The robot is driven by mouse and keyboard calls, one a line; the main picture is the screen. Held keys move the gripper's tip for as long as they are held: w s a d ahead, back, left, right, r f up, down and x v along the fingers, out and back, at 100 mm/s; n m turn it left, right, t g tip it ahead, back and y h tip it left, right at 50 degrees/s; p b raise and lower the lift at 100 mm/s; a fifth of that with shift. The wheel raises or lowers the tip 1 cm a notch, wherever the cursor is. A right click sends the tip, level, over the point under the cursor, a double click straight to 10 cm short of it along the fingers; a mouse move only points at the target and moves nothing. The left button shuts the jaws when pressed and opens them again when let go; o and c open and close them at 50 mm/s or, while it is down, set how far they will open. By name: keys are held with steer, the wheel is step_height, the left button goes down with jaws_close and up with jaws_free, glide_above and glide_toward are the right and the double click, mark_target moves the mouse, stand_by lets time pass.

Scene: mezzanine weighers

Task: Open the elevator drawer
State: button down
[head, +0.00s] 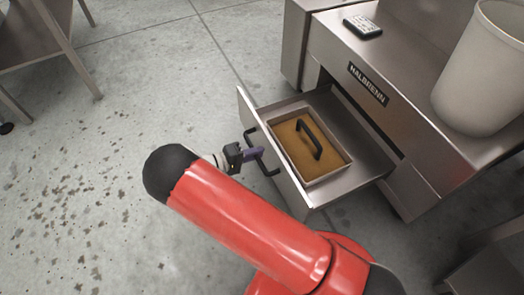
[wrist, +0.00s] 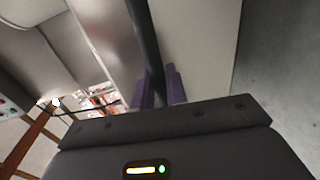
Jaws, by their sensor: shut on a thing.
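The metal drawer (head: 352,157) stands well out of the grey cabinet labelled HALBRENN (head: 405,110) in the head view. Its front carries a black bar handle (head: 252,140). My gripper (head: 256,153) is at the drawer front, its purple fingers shut on the handle. In the wrist view the purple fingertips (wrist: 159,86) stand on both sides of the dark handle bar (wrist: 147,45). Inside the drawer lies a shallow box with a tan inside (head: 290,148) and a black grip (head: 311,139) across it.
A pale bin (head: 480,70) and a dark keypad-like device (head: 362,27) stand on the cabinet top. A metal table (head: 35,40) is at the upper left. The speckled concrete floor (head: 90,150) left of the drawer is clear.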

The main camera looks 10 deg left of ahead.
steer(key=shift+s+a, duration=0.1)
steer(key=c, duration=1.5)
jaws_free()
steer(key=v, duration=0.7)
steer(key=shift+s+a, duration=0.25)
steer(key=shift+a, duration=0.05)
